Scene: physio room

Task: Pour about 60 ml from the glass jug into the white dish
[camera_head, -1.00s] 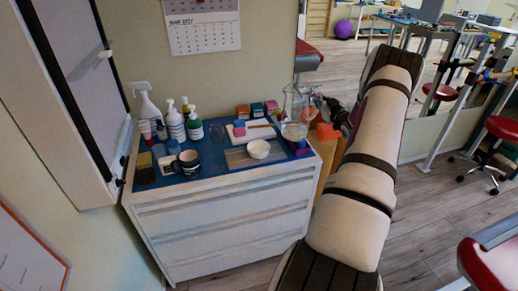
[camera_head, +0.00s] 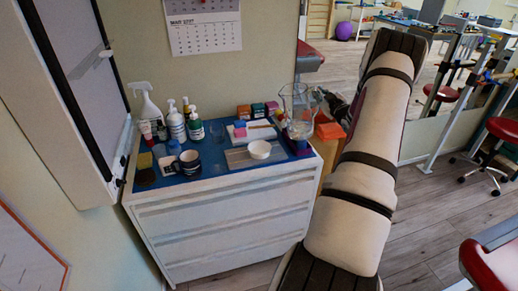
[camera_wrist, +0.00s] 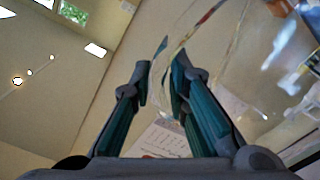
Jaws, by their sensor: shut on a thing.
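The clear glass jug (camera_head: 297,108) is above the right end of the cabinet top and looks about upright, with what seems to be a little clear liquid low in it. My gripper (camera_head: 318,98) is shut on its right side. In the wrist view the jug's glass (camera_wrist: 180,60) lies between my fingers (camera_wrist: 160,82). The white dish (camera_head: 260,149) sits on a grey board, to the left of the jug and nearer the front edge. Whether the jug's base clears the surface is hard to tell.
A mug (camera_head: 188,163), a spray bottle (camera_head: 149,112) and several pump bottles (camera_head: 176,123) stand on the left of the blue top (camera_head: 212,165). Small boxes (camera_head: 257,110) line the back. An open cabinet door (camera_head: 78,90) is at far left.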

